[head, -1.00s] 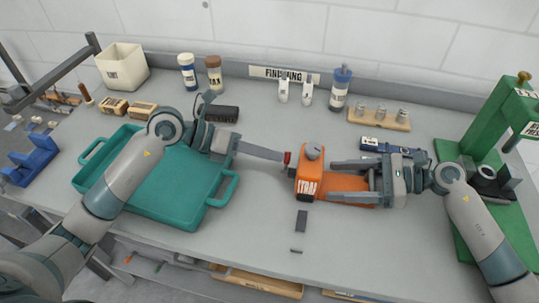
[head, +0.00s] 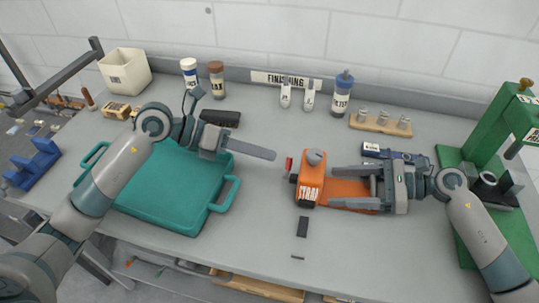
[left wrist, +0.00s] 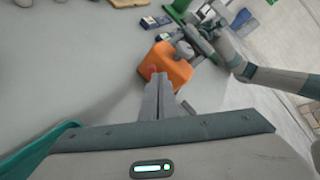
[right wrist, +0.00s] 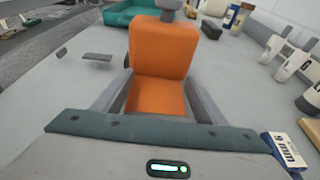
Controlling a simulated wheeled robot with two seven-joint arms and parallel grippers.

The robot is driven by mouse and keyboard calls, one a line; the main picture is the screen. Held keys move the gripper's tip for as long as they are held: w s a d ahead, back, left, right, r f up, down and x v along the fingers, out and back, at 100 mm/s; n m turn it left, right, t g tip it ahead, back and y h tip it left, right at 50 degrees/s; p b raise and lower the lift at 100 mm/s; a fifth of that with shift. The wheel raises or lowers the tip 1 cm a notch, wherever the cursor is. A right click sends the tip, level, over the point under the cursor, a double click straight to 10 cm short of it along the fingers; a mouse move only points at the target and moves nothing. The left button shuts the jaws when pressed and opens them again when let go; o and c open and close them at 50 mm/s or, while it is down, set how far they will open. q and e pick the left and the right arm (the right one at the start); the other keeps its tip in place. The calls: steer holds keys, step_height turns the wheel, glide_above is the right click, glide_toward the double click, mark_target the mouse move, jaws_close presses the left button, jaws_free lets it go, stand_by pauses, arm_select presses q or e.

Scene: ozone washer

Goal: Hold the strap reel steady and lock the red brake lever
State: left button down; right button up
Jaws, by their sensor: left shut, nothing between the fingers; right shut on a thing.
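The red brake lever (head: 289,164) is at the reel's left side; only a bit of red (left wrist: 153,70) shows in the left wrist view. My right gripper (head: 368,187) is shut on the reel, one finger along each side. My left gripper (head: 272,155) is shut and empty, its fingertips just left of the lever and apart from it in the head view.
A teal tray (head: 170,215) lies under my left arm. Two dark pieces (head: 302,227) lie in front of the reel. A blue boxed item (head: 385,152) lies behind my right gripper, and a green press (head: 490,150) stands at the right.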

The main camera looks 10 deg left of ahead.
arm_select(q)
steer(key=w+v, duration=0.1)
steer(key=v, duration=0.6)
steer(key=shift+a+r, duration=0.2)
steer(key=shift+r, duration=0.05)
steer(key=shift+s, duration=0.1)
arm_select(e)
steer(key=o, duration=0.9)
steer(key=shift+c, duration=0.2)
steer(key=shift+d, duration=0.1)
steer(key=v, duration=1.1)
steer(key=shift+d+r, duration=0.15)
steer(key=shift+d, duration=0.25)
steer(key=shift+s, duration=0.1)
